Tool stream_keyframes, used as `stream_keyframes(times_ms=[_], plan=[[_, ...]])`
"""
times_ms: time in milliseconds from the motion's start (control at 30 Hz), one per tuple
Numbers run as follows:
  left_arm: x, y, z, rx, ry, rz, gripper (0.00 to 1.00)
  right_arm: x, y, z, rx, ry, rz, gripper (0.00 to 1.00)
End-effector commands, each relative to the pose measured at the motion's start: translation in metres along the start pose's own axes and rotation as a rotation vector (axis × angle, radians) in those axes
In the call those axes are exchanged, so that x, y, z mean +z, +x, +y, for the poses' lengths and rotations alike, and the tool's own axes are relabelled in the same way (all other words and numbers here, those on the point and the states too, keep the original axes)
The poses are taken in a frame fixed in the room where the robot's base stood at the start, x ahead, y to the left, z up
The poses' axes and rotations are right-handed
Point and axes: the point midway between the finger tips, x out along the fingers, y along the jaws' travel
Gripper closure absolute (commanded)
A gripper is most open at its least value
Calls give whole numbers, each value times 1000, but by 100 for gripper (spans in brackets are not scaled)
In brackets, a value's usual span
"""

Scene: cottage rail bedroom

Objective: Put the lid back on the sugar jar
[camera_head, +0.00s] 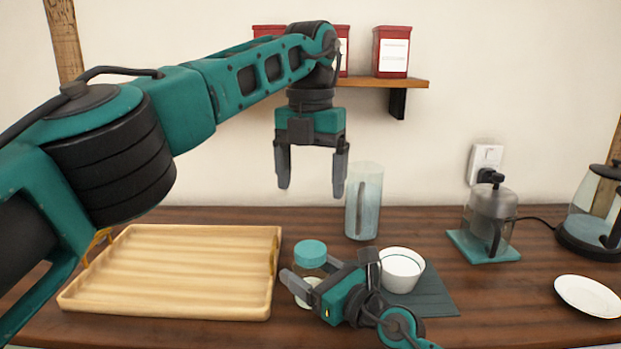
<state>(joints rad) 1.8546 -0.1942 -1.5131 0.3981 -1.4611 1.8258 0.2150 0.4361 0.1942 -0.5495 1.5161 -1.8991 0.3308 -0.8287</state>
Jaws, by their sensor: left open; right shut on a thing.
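The sugar jar (309,287) is clear glass with white contents. It stands upright on the table, right of the wooden tray. Its teal round lid (310,249) shows on top of the jar and looks level; whether it is fully seated I cannot tell. My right gripper (326,270) is low at the jar, its fingers on either side, and is shut on the jar's body. The gripper hides part of the jar's lower right. My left gripper (311,180) points down, open and empty, in the air above the lid and clear of it.
The wooden tray (175,270) is empty. A tall ribbed glass (364,205) stands behind the jar. A white bowl (401,270) on a dark mat (437,295) is close on the right. A French press (490,215), kettle (597,205) and white plate (588,295) stand farther right.

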Motion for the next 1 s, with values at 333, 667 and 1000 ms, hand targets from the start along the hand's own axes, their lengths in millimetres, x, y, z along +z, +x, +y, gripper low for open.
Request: stream_keyframes(times_ms=[333, 667, 1000], plan=[[0, 0, 0, 0, -1, 0, 14, 0, 0, 0, 0, 0, 0, 0], [0, -2, 0, 0, -1, 0, 14, 0, -10, -1, -1, 0, 1, 0], [0, -8, 0, 0, -1, 0, 14, -1, -80, 0, 0, -2, 4, 0]])
